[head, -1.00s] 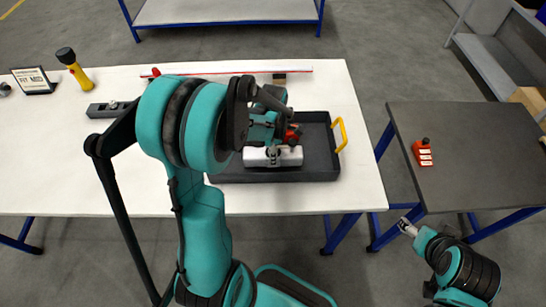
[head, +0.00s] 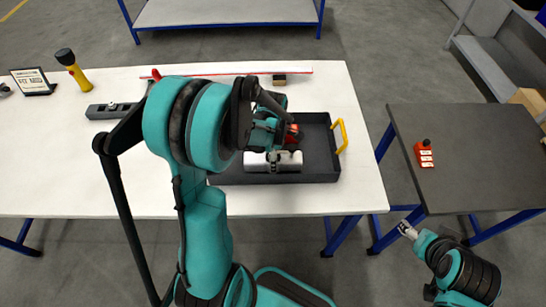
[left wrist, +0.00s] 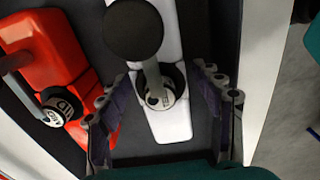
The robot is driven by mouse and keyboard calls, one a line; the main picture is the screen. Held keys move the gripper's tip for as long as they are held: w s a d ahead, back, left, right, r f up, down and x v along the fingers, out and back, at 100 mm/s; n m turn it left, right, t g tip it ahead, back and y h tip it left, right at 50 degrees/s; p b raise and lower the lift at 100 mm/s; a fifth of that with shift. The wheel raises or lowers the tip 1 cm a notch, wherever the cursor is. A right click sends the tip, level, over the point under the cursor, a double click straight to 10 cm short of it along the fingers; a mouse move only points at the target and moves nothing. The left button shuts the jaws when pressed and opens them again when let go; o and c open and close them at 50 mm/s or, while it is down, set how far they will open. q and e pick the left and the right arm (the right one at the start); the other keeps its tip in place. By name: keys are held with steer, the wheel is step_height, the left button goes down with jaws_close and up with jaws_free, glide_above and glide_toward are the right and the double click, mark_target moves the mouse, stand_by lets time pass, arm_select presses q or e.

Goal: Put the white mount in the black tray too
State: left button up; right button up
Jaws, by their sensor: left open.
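The white mount (head: 288,163) lies in the black tray (head: 322,172), near its front wall in the head view. In the left wrist view the white mount (left wrist: 170,122) carries a grey stem with a round black knob. My left gripper (head: 272,154) is over the tray at the mount. In the left wrist view its fingers (left wrist: 160,105) are open, one on each side of the stem, with gaps visible. My right gripper (head: 404,228) is low at the right, away from the tray; its jaws are too small to read.
A red mount (left wrist: 45,75) lies in the tray beside the white one. The tray has a yellow handle (head: 341,136). A grey mount (head: 108,110), a flashlight (head: 75,70) and a sign (head: 33,82) are on the white table. Another red object (head: 424,153) stands on the dark table.

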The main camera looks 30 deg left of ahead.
arm_select(q)
step_height(320, 180, up, 12)
steer(key=p, duration=0.3)
steer(key=s+d+r+m+t, duration=0.3)
steer(key=s+d+m, duration=0.2)
steer(key=m, duration=0.7)
steer(key=s+d+r+m+t, duration=0.3)
steer(key=s+d+m+t, duration=0.1)
steer(key=m, duration=0.8)
steer(key=shift+s+d+r, duration=0.35)
steer(key=shift+s+d, duration=0.25)
steer(key=shift+s, duration=0.05)
step_height(320, 180, down, 6)
steer(key=b, duration=0.5)
steer(key=shift+b, duration=0.35)
